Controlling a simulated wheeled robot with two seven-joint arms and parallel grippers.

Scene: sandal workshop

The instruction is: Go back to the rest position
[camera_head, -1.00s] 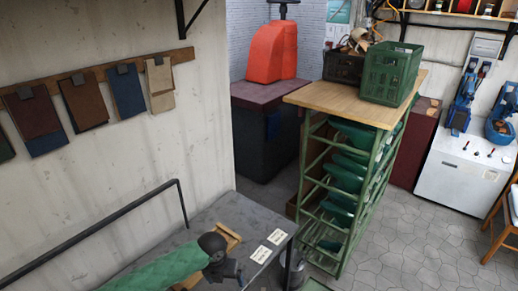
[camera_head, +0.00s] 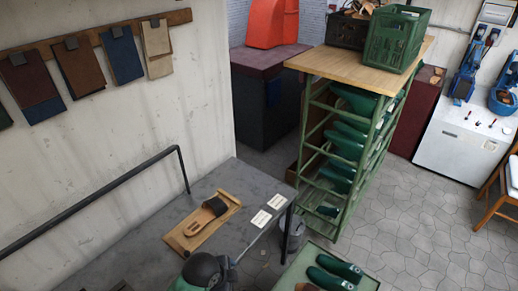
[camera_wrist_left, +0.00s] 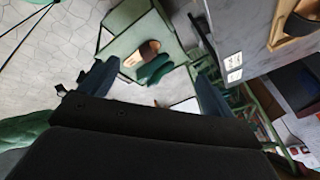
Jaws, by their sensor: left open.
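My left gripper (camera_head: 228,270) shows at the bottom edge of the head view, beside the grey workbench's front edge; only part of it is visible there. In the left wrist view its two dark fingers (camera_wrist_left: 155,88) stand wide apart with nothing held between them. The board also shows at the top right of the left wrist view (camera_wrist_left: 285,38). My right gripper is in neither view.
A green tray (camera_head: 292,272) with green shoe lasts (camera_head: 338,268) and a brown item is at the bottom, right of the gripper. A green rack (camera_head: 352,185) of lasts stands behind it. A black rail (camera_head: 95,200) runs along the bench's wall side.

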